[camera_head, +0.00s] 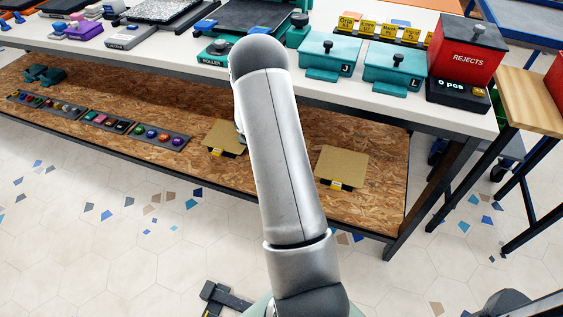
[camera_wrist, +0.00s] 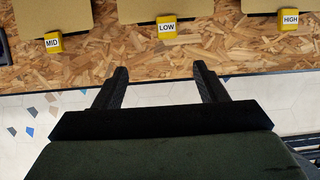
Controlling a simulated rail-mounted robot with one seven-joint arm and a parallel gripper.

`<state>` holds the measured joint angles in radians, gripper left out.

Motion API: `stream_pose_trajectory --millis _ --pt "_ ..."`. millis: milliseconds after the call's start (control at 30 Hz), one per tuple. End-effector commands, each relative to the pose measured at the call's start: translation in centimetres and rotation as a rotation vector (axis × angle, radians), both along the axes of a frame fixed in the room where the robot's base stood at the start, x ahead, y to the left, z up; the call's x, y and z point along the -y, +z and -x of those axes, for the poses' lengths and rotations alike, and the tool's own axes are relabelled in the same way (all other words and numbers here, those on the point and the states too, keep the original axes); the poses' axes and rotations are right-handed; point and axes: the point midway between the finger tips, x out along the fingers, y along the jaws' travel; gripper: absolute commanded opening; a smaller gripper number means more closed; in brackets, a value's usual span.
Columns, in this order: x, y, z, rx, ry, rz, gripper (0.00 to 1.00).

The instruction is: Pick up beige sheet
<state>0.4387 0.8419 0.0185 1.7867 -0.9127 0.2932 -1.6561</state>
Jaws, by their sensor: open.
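Three beige sheets lie on the chipboard shelf under the table. In the wrist view they show along the top edge: a left sheet (camera_wrist: 60,15), a middle sheet (camera_wrist: 165,8) and a right sheet (camera_wrist: 275,5), each cut off by the frame. Yellow tags stand at their near edges: MID (camera_wrist: 53,42), LOW (camera_wrist: 167,27) and HIGH (camera_wrist: 290,19). My gripper (camera_wrist: 160,70) is open and empty, its fingers pointing toward the middle sheet but apart from it. In the head view the left sheet (camera_head: 221,138) and right sheet (camera_head: 342,167) show; my arm hides the middle one and the gripper.
The white tabletop (camera_head: 372,100) overhangs the shelf (camera_head: 270,180). Trays of coloured pieces (camera_head: 160,136) lie left of the sheets. Teal boxes (camera_head: 329,56) and a red rejects bin (camera_head: 466,52) stand on the table. A dark table leg (camera_head: 418,195) is at the right.

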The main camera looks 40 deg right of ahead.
Motion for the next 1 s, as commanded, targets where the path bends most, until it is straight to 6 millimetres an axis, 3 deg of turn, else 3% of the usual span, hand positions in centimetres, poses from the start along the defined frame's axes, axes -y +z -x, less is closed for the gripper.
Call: stream_pose_trajectory --millis 533,867,1000 --pt "4.3 -10.2 -1.2 -0.013 0.01 0.006 0.65" --pt "5.4 -12.7 -1.8 -0.012 0.01 0.007 0.65" --pt "6.5 -14.7 -2.1 -0.011 0.009 0.005 0.65"
